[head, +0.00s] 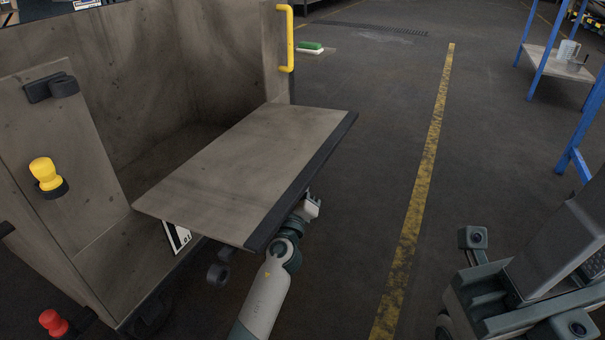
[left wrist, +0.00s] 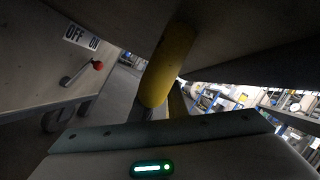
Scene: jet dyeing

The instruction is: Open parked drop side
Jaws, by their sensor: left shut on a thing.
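The drop side (head: 245,160) is a worn grey-brown panel with a dark outer edge. It is swung out from the open side of the box-shaped cart (head: 225,50) and lies near flat. My left gripper (head: 309,207) is at the panel's outer edge, reaching from below. In the left wrist view it is shut on a yellow handle (left wrist: 167,68) under a dark panel. The handle is hidden from the head view by the panel.
Yellow (head: 46,173) and red (head: 53,322) knobs and a dark latch (head: 52,87) are on the cart. Another yellow handle (head: 289,38) stands at its far corner. A red-tipped lever (left wrist: 82,73) sits below an OFF/ON label.

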